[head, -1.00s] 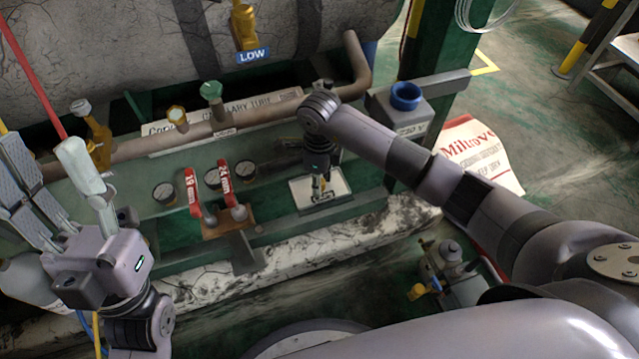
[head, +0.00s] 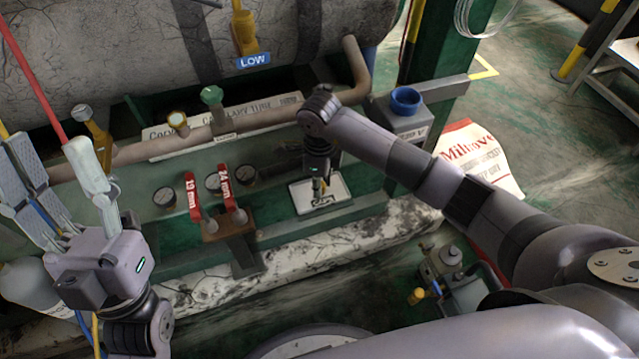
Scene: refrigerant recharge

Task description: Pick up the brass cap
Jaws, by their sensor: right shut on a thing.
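My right gripper (head: 318,187) points down over a small white tray (head: 337,191) on the green bench and is shut. A small brass-coloured bit, which looks like the brass cap (head: 323,184), shows at its fingertips. It is mostly hidden by the fingers, and I cannot tell if it still touches the tray. My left gripper (head: 65,178) is at the left with its fingers pointing up and spread apart, with no object seen between them.
Two red-handled valves (head: 228,187) and several gauges stand left of the tray. A copper pipe (head: 250,122) runs behind, below the large tank (head: 130,50). A blue-topped grey box (head: 406,103) is at the right. Red and yellow hoses hang near my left gripper.

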